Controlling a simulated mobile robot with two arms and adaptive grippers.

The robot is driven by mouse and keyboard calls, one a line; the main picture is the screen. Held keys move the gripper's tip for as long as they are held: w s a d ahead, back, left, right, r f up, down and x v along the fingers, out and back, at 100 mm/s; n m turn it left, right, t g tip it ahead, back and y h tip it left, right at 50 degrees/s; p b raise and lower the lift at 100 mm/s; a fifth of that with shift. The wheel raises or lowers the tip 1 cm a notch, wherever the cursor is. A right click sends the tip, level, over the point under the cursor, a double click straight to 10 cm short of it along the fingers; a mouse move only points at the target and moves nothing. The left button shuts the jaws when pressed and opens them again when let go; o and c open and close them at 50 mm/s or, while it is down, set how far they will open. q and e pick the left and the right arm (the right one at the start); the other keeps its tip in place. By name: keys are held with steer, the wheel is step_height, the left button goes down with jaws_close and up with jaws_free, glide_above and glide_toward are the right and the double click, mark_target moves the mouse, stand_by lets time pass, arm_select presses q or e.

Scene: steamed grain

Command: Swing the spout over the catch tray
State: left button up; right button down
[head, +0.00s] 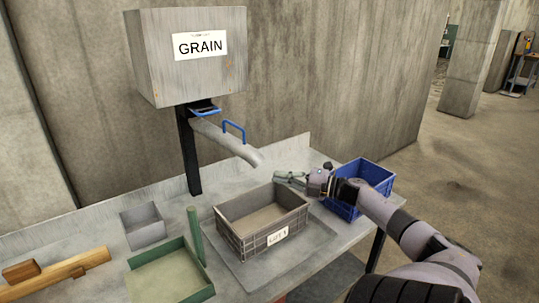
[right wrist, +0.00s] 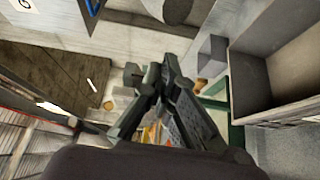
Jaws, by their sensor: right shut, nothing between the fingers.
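The metal spout (head: 225,139) with a blue handle (head: 234,127) juts from below the box marked GRAIN (head: 190,58). Its mouth hangs behind the grey crate (head: 240,240) with a white label, pointing right and forward. A shallow green tray (head: 171,270) lies left of the crate; which container is the catch tray, I cannot tell by label. My right gripper (head: 281,176) is shut and empty, right of the spout's mouth and near the crate's back right corner, apart from the handle. Its closed fingers (right wrist: 152,78) show in the right wrist view. My left gripper is out of view.
A blue crate (head: 363,181) stands at the bench's right end, behind my right forearm. A small grey box (head: 142,225), a green post (head: 195,236) and a wooden piece (head: 60,271) are at the left. A dark upright post (head: 188,155) supports the grain box.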

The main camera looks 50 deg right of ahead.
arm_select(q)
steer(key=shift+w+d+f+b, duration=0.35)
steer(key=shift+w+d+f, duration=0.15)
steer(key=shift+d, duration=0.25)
arm_select(e)
steer(key=s+d, duration=0.3)
steer(key=shift+f, duration=0.2)
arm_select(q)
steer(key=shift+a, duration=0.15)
